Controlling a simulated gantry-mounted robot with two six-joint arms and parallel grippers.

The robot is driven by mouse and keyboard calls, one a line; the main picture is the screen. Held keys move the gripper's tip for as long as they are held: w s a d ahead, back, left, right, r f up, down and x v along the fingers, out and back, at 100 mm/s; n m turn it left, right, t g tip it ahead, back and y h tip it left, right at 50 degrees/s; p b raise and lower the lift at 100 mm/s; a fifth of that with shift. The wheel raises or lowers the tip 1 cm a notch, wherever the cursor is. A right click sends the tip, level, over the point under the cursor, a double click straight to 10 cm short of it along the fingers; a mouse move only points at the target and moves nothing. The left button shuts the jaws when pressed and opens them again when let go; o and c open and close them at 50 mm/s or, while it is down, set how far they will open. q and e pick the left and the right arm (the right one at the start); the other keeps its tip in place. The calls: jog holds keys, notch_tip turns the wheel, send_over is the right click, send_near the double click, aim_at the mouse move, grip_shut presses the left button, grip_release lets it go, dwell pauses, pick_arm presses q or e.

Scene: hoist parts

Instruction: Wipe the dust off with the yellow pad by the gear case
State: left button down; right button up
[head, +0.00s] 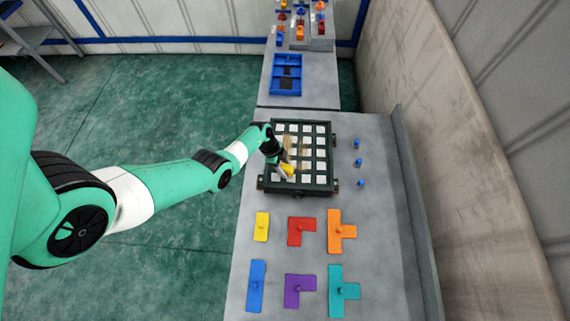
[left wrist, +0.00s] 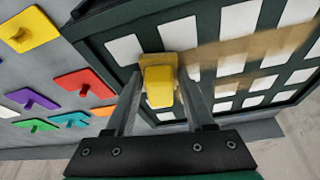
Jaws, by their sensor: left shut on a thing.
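The dark green case (head: 330,187) with a grid of white squares lies on the grey table. A brown dust streak (head: 288,143) crosses its upper left part in the head view; it shows as a tan band (left wrist: 255,50) in the left wrist view. My left gripper (head: 281,167) is shut on the yellow pad (head: 288,170), over the left lower part of the grid. The pad (left wrist: 158,82) sits between the fingertips in the left wrist view, beside the near end of the streak. I cannot tell whether it touches the grid. My right gripper is out of view.
Several flat coloured pieces with knobs, among them a red one (head: 300,231) and an orange one (head: 341,231), lie in front of the case. Small blue pegs (head: 358,162) stand to its right. A blue tray (head: 287,75) lies beyond. A wall borders the table's right side.

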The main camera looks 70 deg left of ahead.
aim_at(291, 167)
pick_arm(q)
jog(key=shift+s+d+r+p, duration=0.25)
jog(key=shift+d+p, duration=0.05)
jog(key=shift+d, duration=0.1)
jog(key=r, duration=0.1)
jog(key=w+r+p, duration=0.1)
jog(key=r+p, duration=0.1)
jog(key=shift+w+a+r, duration=0.2)
jog(key=shift+w+a, duration=0.1)
jog(key=shift+w, duration=0.1)
jog(key=shift+s+d+r+p, duration=0.15)
jog(key=shift+r+p, duration=0.45)
jog(key=shift+p, duration=0.4)
notch_tip(291, 167, up, 3)
jog(key=p, duration=0.3)
jog(key=shift+r, duration=0.1)
